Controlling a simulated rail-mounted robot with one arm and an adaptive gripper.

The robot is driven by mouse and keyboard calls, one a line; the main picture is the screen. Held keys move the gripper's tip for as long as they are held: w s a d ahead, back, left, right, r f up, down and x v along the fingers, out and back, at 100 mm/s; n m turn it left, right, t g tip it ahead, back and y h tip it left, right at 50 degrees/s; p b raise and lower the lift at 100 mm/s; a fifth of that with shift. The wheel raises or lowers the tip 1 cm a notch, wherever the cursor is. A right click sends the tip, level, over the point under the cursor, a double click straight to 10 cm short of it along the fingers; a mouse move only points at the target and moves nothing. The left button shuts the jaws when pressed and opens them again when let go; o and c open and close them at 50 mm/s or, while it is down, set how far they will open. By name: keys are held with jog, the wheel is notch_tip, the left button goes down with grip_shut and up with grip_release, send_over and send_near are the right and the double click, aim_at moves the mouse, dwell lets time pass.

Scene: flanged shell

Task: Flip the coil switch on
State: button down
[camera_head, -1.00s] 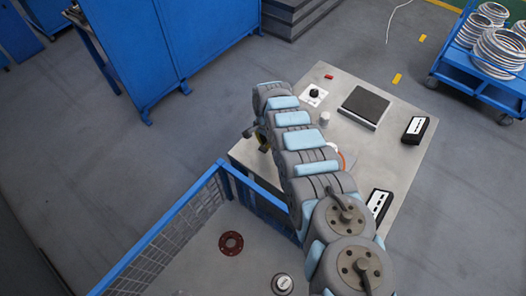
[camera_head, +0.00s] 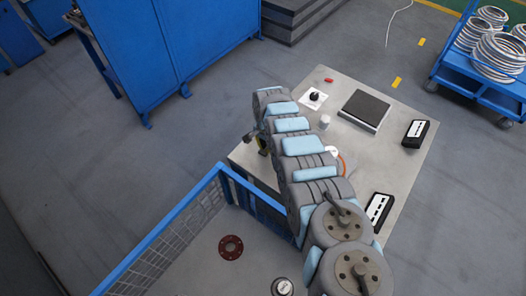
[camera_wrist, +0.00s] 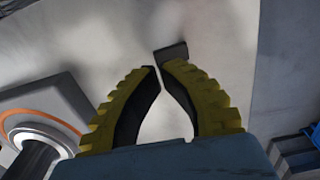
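My gripper (camera_wrist: 158,66) shows in the wrist view with ribbed yellow fingers and dark inner pads. The fingertips are together, with an empty gap between the curved fingers behind them. A small dark block (camera_wrist: 171,51) lies right at the fingertips on the pale table top; I cannot tell whether they touch it. It may be the coil switch, but no label shows. An orange-ringed round part on a grey block (camera_wrist: 42,118) is at the left of the wrist view. In the head view my arm hides most of the gripper and the table near it.
The pale table (camera_head: 372,165) carries a black knob on a white plate (camera_head: 314,97), a dark square pad (camera_head: 365,109), a small red piece (camera_head: 329,80), a white cylinder (camera_head: 325,122) and two black boxes (camera_head: 416,131). A blue mesh fence (camera_head: 185,222) stands near the table's left corner.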

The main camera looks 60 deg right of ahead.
aim_at(266, 154)
jog(key=shift+f+b, duration=1.5)
jog(key=shift+f, duration=0.45)
dwell(1.8)
jog(key=shift+r+p, duration=3.6)
jog(key=shift+p, duration=0.25)
